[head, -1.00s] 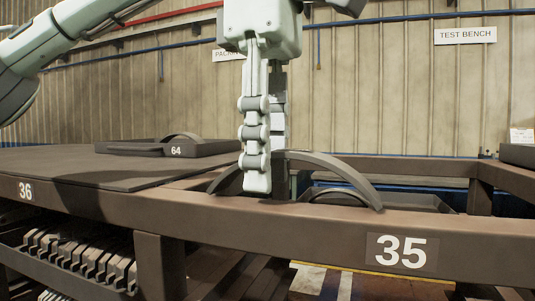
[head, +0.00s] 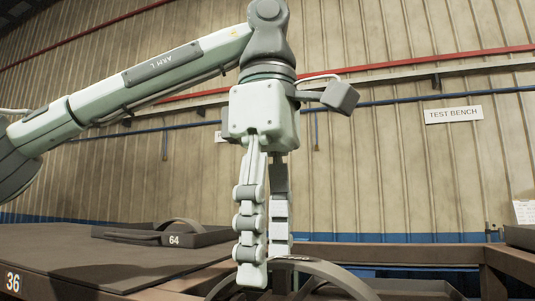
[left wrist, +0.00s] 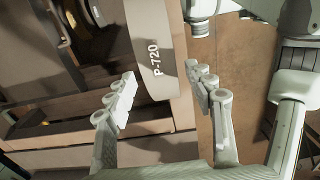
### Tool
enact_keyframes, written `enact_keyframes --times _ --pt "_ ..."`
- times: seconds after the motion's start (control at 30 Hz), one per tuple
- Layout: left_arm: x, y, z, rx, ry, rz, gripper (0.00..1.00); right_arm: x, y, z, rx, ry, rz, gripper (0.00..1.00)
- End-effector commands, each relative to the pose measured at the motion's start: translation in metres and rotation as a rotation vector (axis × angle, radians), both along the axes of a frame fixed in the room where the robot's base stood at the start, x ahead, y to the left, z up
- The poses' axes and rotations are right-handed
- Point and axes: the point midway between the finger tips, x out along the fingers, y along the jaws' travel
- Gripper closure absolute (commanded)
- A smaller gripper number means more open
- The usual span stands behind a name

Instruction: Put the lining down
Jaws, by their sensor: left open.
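The lining (head: 338,273) is a dark curved strip standing as an arch at the bottom of the head view, where its lower part is cut off by the picture edge. In the left wrist view the lining (left wrist: 148,35) is marked P-720 and runs between the two fingers. My left gripper (head: 265,280) points straight down with its fingers around the strip at the arch's left side. In the left wrist view the left gripper (left wrist: 160,78) is open, with gaps beside the strip. My right gripper is not in view.
A dark tray (head: 120,235) marked 64, with a curved piece at it, lies on the flat dark bench top (head: 60,262) at left. A brown frame rail (head: 400,252) runs behind the lining. A TEST BENCH sign (head: 453,114) hangs on the wall.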

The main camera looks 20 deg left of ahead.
Motion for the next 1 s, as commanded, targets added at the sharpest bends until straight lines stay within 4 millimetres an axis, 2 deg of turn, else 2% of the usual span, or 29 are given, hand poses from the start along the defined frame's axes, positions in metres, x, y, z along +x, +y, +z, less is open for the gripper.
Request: enact_keyframes --times 0.23,0.47,0.8,0.87,1.0 --pt "-0.001 0.000 0.048 0.000 -0.010 0.006 0.46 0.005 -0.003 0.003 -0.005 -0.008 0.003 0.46" --pt "-0.001 0.000 0.081 0.002 -0.010 0.006 0.46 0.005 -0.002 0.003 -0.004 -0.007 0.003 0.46" --pt "0.000 -0.001 0.102 0.002 -0.001 0.000 0.46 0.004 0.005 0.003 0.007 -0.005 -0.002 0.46" --pt "0.000 -0.001 0.104 0.002 -0.003 0.000 0.41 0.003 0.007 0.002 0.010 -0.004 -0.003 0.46" --pt "0.002 -0.014 0.086 0.050 0.015 -0.006 0.41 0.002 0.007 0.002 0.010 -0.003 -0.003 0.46"
